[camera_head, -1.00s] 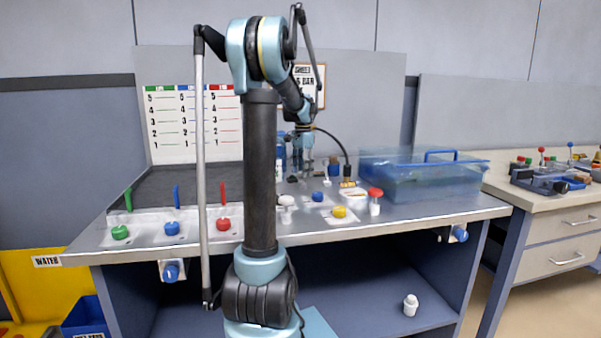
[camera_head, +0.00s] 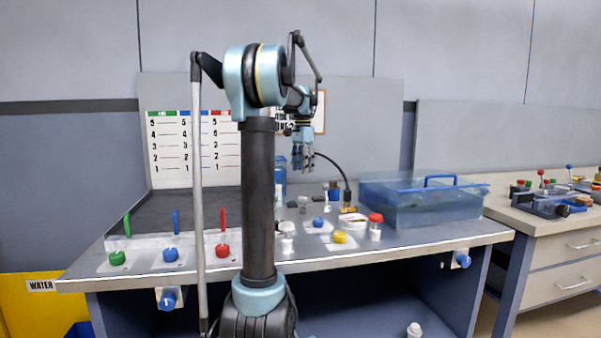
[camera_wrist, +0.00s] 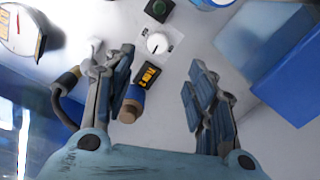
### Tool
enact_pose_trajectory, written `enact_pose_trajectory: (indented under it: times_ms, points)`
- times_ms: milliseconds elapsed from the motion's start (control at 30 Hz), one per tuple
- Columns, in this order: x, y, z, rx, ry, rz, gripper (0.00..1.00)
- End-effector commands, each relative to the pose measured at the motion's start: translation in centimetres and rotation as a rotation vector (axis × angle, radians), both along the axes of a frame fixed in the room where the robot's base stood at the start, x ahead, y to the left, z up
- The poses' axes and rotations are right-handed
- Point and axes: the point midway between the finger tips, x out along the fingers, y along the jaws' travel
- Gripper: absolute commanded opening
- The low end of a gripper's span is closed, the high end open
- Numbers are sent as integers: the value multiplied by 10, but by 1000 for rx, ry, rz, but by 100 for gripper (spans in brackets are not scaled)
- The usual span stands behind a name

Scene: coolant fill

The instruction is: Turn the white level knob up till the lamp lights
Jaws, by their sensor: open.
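The white level knob (camera_wrist: 157,43) sits on a pale plate in the upper middle of the wrist view, with a dark mark on its face. A dark square fitting with a green round centre (camera_wrist: 158,9) lies just above it; I cannot tell whether this is the lamp or whether it is lit. My gripper (camera_wrist: 160,76) is open and empty. Its fingers are spread to either side below the knob in the picture, apart from it. In the head view my gripper (camera_head: 303,163) hangs fingers down above the back of the bench. I cannot pick out the level knob surely there.
A black block with yellow lettering (camera_wrist: 148,74) and a brown and blue piece (camera_wrist: 132,103) lie between my fingers in the picture. A blue clear tank (camera_head: 420,205) stands on the bench's right. Red (camera_head: 375,219), yellow (camera_head: 340,237) and blue knobs stand towards the front.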

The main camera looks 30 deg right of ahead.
Motion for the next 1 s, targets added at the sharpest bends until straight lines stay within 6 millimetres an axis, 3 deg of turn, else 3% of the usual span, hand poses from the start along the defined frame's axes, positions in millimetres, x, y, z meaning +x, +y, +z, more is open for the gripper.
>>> enact_pose_trajectory:
  times_ms: [367,800,1000]
  points:
    - [-6,-6,2,32,-17,-84,51]
    - [-45,-45,31,305,-117,-708,51]
    - [-52,-54,41,373,-132,-841,51]
